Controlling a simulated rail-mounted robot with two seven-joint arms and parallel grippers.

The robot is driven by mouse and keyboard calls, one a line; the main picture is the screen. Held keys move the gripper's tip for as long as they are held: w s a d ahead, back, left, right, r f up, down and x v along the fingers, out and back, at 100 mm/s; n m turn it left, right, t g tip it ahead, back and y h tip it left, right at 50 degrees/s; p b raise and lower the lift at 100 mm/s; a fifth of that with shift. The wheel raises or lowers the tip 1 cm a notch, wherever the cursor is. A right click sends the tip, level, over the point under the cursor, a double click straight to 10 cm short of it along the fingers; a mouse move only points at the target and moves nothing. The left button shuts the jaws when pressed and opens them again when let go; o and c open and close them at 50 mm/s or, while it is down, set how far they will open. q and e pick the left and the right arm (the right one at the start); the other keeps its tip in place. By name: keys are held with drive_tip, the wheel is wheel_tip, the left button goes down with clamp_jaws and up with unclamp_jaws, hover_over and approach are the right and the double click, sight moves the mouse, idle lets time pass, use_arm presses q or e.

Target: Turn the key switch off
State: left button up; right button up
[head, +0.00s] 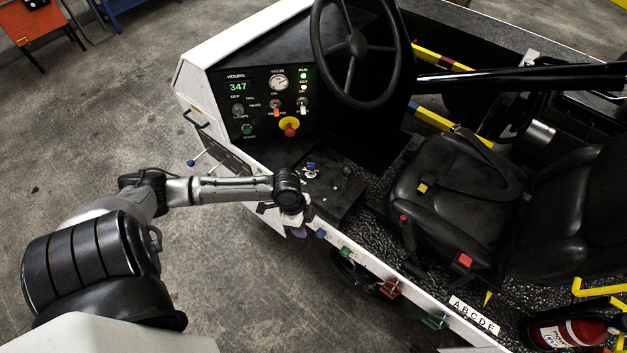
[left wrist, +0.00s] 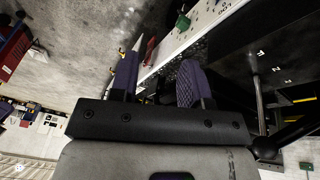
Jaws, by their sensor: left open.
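The dashboard (head: 262,80) shows a green 347 readout and lit lamps marked RUN and KEY. My right gripper is not in view.
A red push button on yellow (head: 289,127) and a steering wheel (head: 356,45) are close above the console. A gear lever (head: 347,174) stands right of the switch; its black knob (left wrist: 264,147) shows in the left wrist view. A black seat (head: 445,195) is further right.

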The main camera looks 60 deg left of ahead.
use_arm(q)
drive_tip(key=w+a+f+b, duration=0.1)
drive_tip(key=w+a+b, duration=0.35)
drive_tip(key=a, duration=0.55)
drive_tip(key=n+t+b, duration=0.2)
drive_tip(key=t+b, duration=0.1)
drive_tip(key=b, duration=0.1)
approach(310, 168)
drive_tip(key=x, duration=0.8)
drive_tip(key=shift+w+a+f+b, duration=0.15)
drive_tip(key=shift+w+f+b, duration=0.05)
drive_tip(key=shift+f+b, duration=0.2)
drive_tip(key=shift+w+d+f+g, duration=0.1)
drive_tip(key=shift+f+g, duration=0.05)
drive_tip(key=shift+f, duration=0.25)
drive_tip(key=shift+w+d+f+g, duration=0.1)
drive_tip(key=shift+w+f+g, duration=0.05)
drive_tip(key=shift+f, duration=0.2)
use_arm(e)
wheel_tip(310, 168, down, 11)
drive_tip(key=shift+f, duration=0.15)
use_arm(q)
clamp_jaws()
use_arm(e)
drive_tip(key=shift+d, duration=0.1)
